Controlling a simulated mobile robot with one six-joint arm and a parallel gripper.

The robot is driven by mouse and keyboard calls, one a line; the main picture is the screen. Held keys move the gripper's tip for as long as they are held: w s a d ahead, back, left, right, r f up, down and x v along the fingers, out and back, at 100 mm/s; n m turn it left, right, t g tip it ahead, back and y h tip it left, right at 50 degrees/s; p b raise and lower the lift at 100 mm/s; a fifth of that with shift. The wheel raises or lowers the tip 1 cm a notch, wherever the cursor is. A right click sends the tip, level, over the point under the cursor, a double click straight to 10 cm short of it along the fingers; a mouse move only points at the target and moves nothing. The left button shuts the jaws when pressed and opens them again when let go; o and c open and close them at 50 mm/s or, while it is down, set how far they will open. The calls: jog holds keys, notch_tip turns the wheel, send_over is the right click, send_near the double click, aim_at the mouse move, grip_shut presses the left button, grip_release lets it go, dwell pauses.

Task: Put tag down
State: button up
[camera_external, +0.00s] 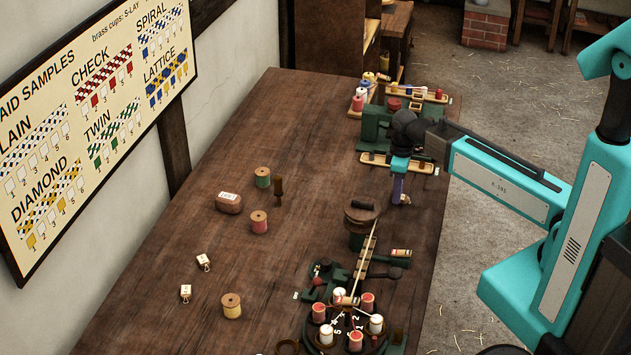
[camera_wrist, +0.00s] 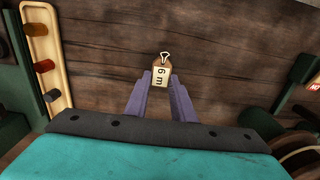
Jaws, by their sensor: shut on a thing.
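My gripper (camera_wrist: 161,84) is shut on a small pale tag (camera_wrist: 161,73) marked "6 m", with a wire loop at its top. The tag sits between the tips of the purple fingers in the wrist view, above the brown wooden bench. In the external view my gripper (camera_external: 401,196) points down over the right part of the bench, and the tag is too small to make out clearly there. Two other pale tags (camera_external: 204,262) (camera_external: 186,293) lie on the bench at the lower left.
The braiding machine (camera_external: 345,325) with several bobbins stands at the front. Green machines and a wooden bobbin rack (camera_external: 397,163) stand near my gripper; a rack (camera_wrist: 40,60) also shows in the wrist view. The bench middle (camera_external: 300,150) is clear.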

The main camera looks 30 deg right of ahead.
jog(key=shift+f, duration=0.45)
jog(key=shift+f, duration=0.1)
jog(key=o, duration=1)
jog(key=shift+r+b, duration=1.25)
jog(key=shift+r, duration=4.85)
jog(key=shift+o, duration=1.2)
